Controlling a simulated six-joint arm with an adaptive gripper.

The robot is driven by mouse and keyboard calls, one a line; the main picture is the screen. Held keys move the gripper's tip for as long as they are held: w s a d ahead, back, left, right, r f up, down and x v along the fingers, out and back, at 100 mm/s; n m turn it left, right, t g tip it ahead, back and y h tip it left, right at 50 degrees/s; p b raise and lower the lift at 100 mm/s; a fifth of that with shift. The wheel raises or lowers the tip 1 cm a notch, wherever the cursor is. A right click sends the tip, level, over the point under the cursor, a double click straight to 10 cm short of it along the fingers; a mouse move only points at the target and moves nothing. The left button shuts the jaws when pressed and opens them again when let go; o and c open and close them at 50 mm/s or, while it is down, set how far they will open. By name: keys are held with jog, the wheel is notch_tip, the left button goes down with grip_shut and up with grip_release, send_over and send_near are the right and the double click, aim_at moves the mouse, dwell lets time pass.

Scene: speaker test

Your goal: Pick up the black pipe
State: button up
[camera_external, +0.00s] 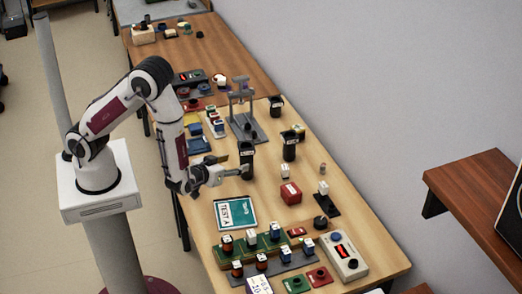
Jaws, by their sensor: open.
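Several black cylindrical pieces stand on the wooden table. The nearest, with pale lettering, is a black pipe-like piece (247,155) upright just right of my gripper (238,166). My gripper points right, and its fingers are apart at the lower part of this piece; whether they touch it cannot be told. A second black cylinder (289,149) stands to its right, and a third (276,107) stands farther back. The view does not settle which one is the black pipe.
A grey stand (240,100) is behind the gripper. A red box (291,194), a TEST A panel (235,212) and a white box with a blue button (343,255) lie nearer. Small blocks crowd the front. A brown shelf (470,190) juts out at right.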

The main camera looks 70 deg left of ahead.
aim_at(242, 160)
jog(key=shift+w+a, duration=0.1)
jog(key=shift+x, duration=1.15)
jog(key=shift+x, duration=2.65)
jog(key=shift+w+r, duration=0.1)
jog(key=shift+r, duration=0.05)
jog(key=c, duration=1.2)
